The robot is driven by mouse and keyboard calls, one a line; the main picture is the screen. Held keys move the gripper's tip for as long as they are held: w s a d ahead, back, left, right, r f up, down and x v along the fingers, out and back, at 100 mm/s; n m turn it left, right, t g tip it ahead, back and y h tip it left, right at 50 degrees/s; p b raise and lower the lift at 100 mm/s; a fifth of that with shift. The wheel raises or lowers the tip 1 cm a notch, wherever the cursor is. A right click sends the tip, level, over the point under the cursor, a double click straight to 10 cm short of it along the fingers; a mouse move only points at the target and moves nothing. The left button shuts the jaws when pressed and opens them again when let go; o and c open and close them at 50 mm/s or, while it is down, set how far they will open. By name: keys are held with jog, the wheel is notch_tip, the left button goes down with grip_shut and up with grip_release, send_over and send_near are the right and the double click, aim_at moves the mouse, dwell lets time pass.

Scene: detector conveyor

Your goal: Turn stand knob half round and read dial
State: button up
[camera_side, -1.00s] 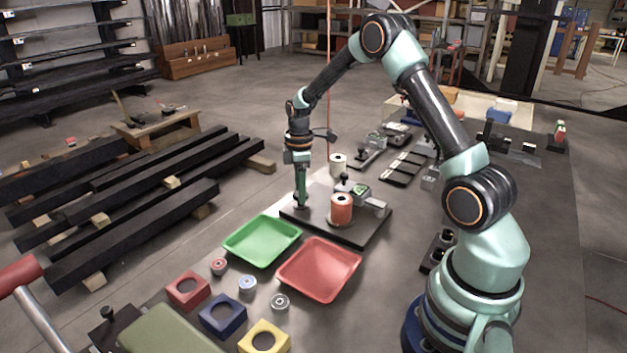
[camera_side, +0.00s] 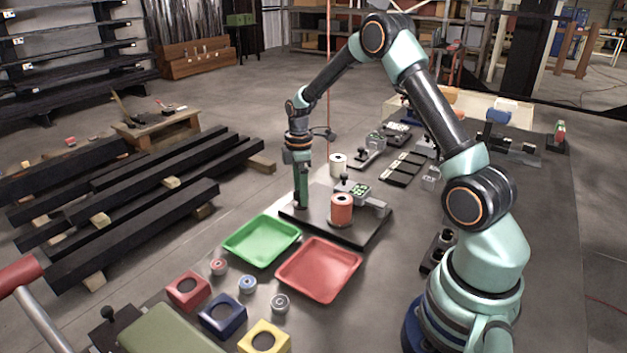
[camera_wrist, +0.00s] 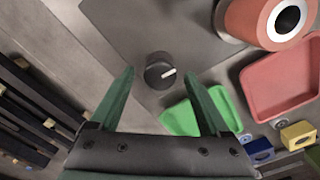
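The black knob (camera_wrist: 158,72) with a white pointer mark stands near a corner of the dark stand plate (camera_wrist: 175,25). In the wrist view its pointer points right and slightly up. My gripper (camera_wrist: 159,73) is open, with one green finger on each side of the knob and a visible gap on both sides. In the side view my gripper (camera_side: 301,203) points down at the left corner of the stand plate (camera_side: 352,236), mostly hiding the knob. A small green-faced unit (camera_side: 360,190) sits on the stand; I cannot read it or tell whether it is the dial.
A red cylinder (camera_side: 341,208) stands on the plate, close to my gripper. A green tray (camera_side: 262,240) and red tray (camera_side: 319,269) lie in front. Red, blue and yellow blocks (camera_side: 222,314) are nearer. A white spool (camera_side: 338,162) stands behind.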

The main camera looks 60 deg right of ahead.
notch_tip(320, 180, up, 12)
dwell(0.6)
jog(key=shift+r, duration=0.1)
jog(key=s+a+r+m+t, duration=0.2)
jog(key=s+a+r+m, duration=0.2)
jog(key=s+a+r, duration=0.35)
jog(key=s+a+m+t, duration=0.3)
jog(key=s+a+m, duration=0.3)
jog(key=s+a, duration=0.2)
jog(key=shift+s+a+r+t, duration=0.3)
jog(key=shift+a, duration=0.4)
